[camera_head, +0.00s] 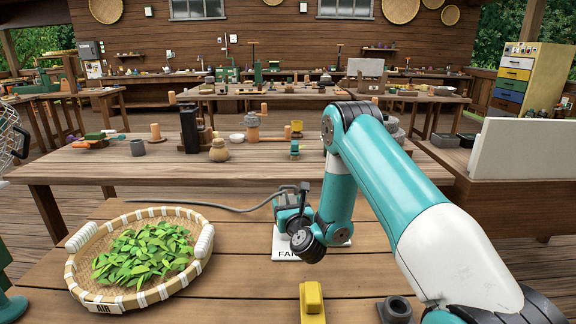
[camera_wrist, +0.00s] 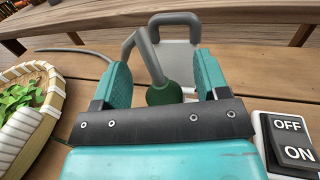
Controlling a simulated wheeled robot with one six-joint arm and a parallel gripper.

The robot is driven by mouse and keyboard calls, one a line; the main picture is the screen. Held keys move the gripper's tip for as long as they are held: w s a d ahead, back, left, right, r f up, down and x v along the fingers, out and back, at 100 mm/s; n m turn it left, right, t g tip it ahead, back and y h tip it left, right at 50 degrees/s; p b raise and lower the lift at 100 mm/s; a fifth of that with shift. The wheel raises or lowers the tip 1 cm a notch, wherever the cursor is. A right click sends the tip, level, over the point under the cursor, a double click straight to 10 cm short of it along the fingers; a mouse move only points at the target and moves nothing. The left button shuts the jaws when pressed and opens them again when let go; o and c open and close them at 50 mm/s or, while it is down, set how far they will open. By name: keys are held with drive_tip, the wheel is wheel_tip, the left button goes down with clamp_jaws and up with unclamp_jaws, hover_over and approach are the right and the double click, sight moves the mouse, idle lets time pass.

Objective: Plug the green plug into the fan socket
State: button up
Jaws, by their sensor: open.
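My gripper (camera_wrist: 163,78) is open, with its two teal fingers apart. It also shows in the head view (camera_head: 290,212), low over the white plate marked FAN (camera_head: 284,253). The green plug (camera_wrist: 163,94), rounded and with a bent grey cable, lies between the fingers in the wrist view, with visible gaps on both sides. The gripper body hides its lower part. In the head view the gripper covers the plug, and I cannot make out the fan socket or tell whether the plug is seated in it.
A woven basket of green leaves (camera_head: 75,271), tagged AIR, stands at left. A grey cable (camera_head: 230,210) crosses the table behind it. An OFF/ON switch (camera_wrist: 291,143) is at right in the wrist view. A yellow block (camera_head: 312,299) and dark cylinder (camera_head: 397,307) stand in front.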

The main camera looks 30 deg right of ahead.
wheel_tip(320, 180, up, 16)
drive_tip(key=p, duration=1)
drive_tip(key=shift+f, duration=0.15)
drive_tip(key=shift+a, duration=0.1)
